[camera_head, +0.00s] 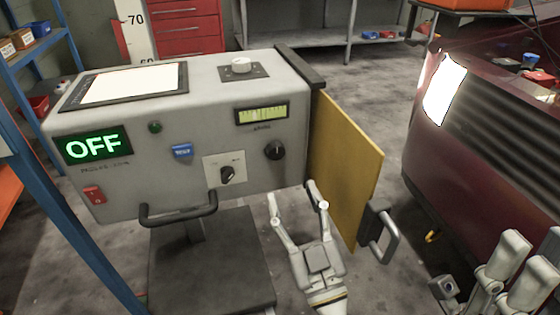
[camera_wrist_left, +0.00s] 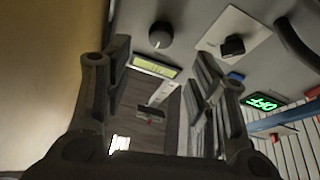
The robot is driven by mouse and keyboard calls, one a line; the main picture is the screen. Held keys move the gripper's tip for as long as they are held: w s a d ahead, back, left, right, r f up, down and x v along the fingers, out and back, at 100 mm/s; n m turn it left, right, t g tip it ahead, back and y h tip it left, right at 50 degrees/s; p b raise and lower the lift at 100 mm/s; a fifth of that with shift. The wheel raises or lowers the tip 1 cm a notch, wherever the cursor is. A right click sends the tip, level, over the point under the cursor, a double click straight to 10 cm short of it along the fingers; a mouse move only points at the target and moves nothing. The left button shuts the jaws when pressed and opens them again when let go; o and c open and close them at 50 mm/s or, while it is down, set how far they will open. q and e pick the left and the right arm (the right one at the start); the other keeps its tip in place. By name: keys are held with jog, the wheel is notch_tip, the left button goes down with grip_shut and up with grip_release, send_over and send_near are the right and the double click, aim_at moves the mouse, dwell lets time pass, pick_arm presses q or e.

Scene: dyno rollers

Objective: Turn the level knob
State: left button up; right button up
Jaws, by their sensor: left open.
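A grey console (camera_head: 120,195) carries several knobs. A round black knob (camera_head: 274,149) sits below a lit yellow-green meter (camera_head: 262,113) on its front; it also shows in the left wrist view (camera_wrist_left: 160,35). A black selector knob (camera_head: 227,174) is on a white plate to its left. A white knob (camera_head: 240,65) is on the console's top. I cannot read which one is labelled level. My left gripper (camera_head: 295,194) is open and empty, below and in front of the round black knob, apart from it. My right gripper (camera_head: 510,265) is partly in view at the lower right, its opening unclear.
A yellow panel (camera_head: 345,165) with a grey handle (camera_head: 383,232) projects at the console's right, close beside my left gripper. A black bar handle (camera_head: 178,215) juts from the console's lower front. A green OFF display (camera_head: 93,145) is lit. A dark red car (camera_head: 470,165) stands at right.

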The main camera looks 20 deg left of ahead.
aim_at(277, 154)
pick_arm(q)
jog(key=x, duration=0.8)
jog(key=shift+w+a+r, duration=0.1)
jog(key=shift+w+a, duration=0.15)
jog(key=c, duration=1)
